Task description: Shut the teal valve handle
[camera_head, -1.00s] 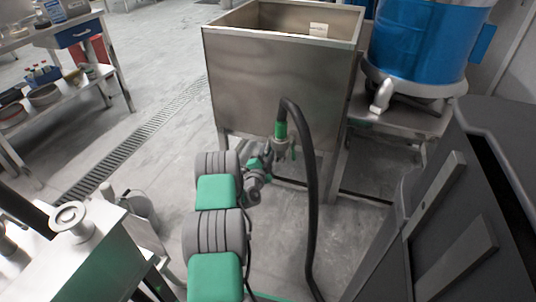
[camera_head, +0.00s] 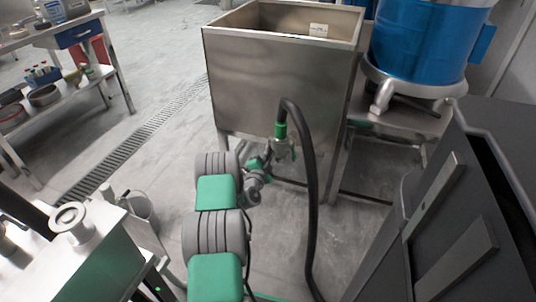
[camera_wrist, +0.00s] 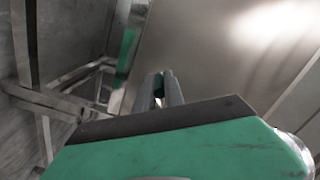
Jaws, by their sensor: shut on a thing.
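A steel valve (camera_head: 283,149) sits low at the front of the steel hopper, under the green collar (camera_head: 281,130) of a black hose. The teal valve handle (camera_head: 293,151) is small and partly hidden at the valve's right side. My gripper (camera_wrist: 162,88) reaches the valve from the left and below. In the wrist view, its two grey fingers are close together, shut on a thin thing that is mostly hidden between them; by its place at the valve, it is the handle. A blurred green part (camera_wrist: 125,50) shows left of the fingers.
The steel hopper (camera_head: 275,90) stands just behind the valve. The black hose (camera_head: 312,200) arches down to the floor at the right. A blue machine (camera_head: 415,45) is at the back right, and a dark cabinet (camera_head: 440,220) at the front right.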

